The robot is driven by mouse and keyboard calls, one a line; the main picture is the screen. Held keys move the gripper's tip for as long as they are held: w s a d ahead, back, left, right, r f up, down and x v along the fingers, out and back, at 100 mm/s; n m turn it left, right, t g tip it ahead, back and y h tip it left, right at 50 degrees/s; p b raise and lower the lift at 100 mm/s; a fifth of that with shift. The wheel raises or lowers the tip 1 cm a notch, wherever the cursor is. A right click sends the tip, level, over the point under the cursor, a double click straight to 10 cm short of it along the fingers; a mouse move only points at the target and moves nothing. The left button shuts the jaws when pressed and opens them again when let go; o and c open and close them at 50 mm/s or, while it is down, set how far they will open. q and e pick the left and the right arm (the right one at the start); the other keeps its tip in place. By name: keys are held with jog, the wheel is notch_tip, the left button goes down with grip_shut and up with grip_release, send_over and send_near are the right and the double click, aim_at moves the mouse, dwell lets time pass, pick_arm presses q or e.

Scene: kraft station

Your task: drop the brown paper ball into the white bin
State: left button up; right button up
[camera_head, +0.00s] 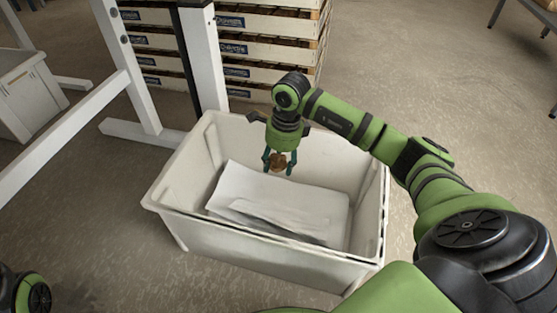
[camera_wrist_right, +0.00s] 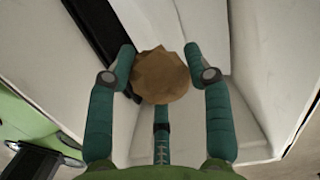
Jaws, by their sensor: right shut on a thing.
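The brown paper ball (camera_head: 279,161) is small and crumpled. My right gripper (camera_head: 280,163) is shut on it and holds it above the inside of the white bin (camera_head: 270,253). In the right wrist view, the ball (camera_wrist_right: 161,76) sits between the teal fingers of my right gripper (camera_wrist_right: 163,78), with the pale bin interior behind it. The bin stands on the floor, and white sheets (camera_head: 280,203) lie in it. Of my left arm, only a green and black piece shows at the lower left of the head view; its gripper is out of view.
A white frame leg (camera_head: 204,60) rises just behind the bin. Stacked slatted crates (camera_head: 262,45) stand at the back. Another pale bin (camera_head: 32,95) is at the left edge. Open floor (camera_head: 440,70) lies to the right of the crates.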

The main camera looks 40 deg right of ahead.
aim_at(284, 159)
jog(key=o, duration=0.8)
jog(key=shift+r, duration=0.1)
jog(key=r, duration=0.8)
jog(key=s+d+r, duration=0.1)
jog(key=r, duration=0.2)
jog(key=shift+r, duration=0.4)
